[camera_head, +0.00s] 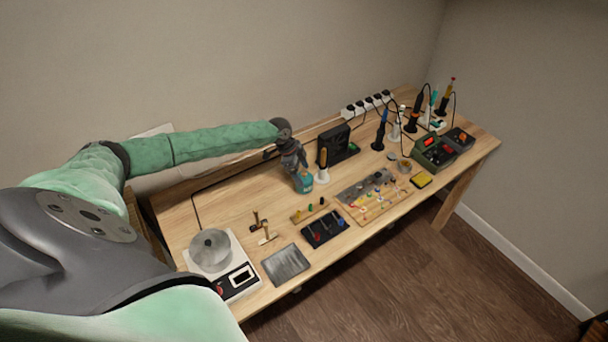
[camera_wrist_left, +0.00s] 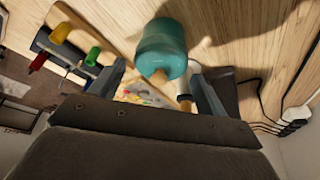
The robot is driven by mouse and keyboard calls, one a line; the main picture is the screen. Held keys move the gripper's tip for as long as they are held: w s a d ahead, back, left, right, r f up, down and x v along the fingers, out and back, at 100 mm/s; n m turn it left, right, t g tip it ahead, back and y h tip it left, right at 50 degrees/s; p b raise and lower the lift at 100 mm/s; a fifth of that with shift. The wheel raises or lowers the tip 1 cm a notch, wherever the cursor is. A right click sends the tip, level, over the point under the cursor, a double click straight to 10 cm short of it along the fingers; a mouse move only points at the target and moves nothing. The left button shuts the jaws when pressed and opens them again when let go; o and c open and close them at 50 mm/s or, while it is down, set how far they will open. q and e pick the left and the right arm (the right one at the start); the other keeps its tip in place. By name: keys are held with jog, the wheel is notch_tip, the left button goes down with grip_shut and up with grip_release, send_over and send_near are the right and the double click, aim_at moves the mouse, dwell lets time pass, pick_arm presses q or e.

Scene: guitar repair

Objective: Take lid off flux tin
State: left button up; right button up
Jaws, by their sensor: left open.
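A teal round container, which looks like the flux tin (camera_head: 305,184), stands on the workbench just under my left gripper (camera_head: 298,171). In the left wrist view the teal container (camera_wrist_left: 162,46) shows between and beyond the open fingers of my left gripper (camera_wrist_left: 158,72). I see no hold on it, and cannot tell how near the fingertips are to its side. Where lid and body meet is not clear. My right gripper is not in view.
A black box (camera_head: 338,145) and a white-based holder (camera_head: 322,175) stand close to the right of the container. The workbench (camera_head: 232,195) also bears a scale (camera_head: 232,272), a grey mat (camera_head: 286,264), a black tray (camera_head: 325,229) and soldering tools. Bare wood lies left of the container.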

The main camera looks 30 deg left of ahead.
pick_arm(q)
jog(key=shift+f, duration=0.2)
jog(key=shift+r, duration=0.1)
jog(key=c, duration=1.1)
jog(key=shift+s, duration=0.15)
jog(key=shift+c, duration=0.6)
